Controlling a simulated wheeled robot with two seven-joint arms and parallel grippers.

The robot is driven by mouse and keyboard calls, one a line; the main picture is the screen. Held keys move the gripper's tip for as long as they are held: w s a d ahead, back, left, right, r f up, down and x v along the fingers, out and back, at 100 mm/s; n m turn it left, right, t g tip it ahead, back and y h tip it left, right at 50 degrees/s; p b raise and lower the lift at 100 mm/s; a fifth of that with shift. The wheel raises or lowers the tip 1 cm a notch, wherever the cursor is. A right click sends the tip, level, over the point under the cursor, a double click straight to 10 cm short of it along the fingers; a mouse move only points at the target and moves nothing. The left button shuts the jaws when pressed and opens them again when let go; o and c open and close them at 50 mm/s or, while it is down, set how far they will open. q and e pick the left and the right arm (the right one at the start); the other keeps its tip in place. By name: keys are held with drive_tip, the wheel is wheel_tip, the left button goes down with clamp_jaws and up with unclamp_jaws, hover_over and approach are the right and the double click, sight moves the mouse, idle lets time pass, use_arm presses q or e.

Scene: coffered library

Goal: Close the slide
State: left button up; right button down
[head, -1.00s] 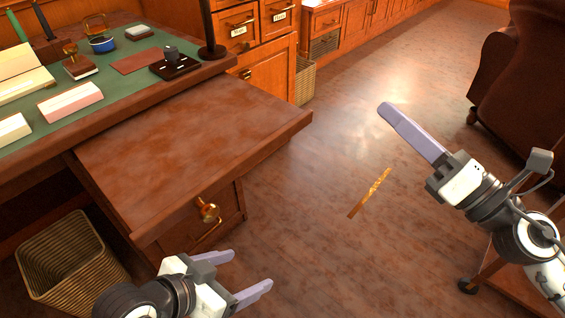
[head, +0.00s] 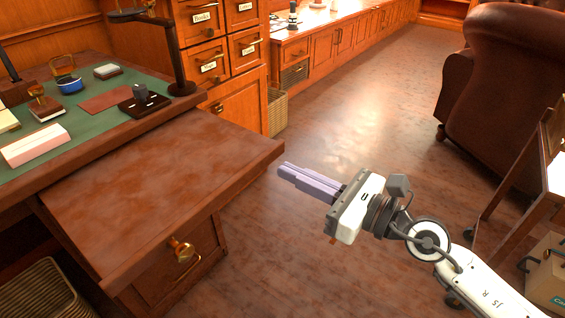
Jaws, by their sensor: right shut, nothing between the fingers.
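The slide (head: 165,190) is a brown wooden leaf pulled out from under the desk top, sticking out over the floor. My right gripper (head: 281,172) is shut and empty. In the picture its fingertips are close to the slide's right corner; I cannot tell whether they touch it. My left gripper is out of view.
The desk top (head: 95,125) holds a lamp (head: 178,60), a blue pot (head: 69,85) and other small items. A wicker basket (head: 40,290) stands at lower left. A leather armchair (head: 500,90) stands at right. The floor between is clear.

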sight(267, 162)
drive_tip(key=shift+x, duration=1.45)
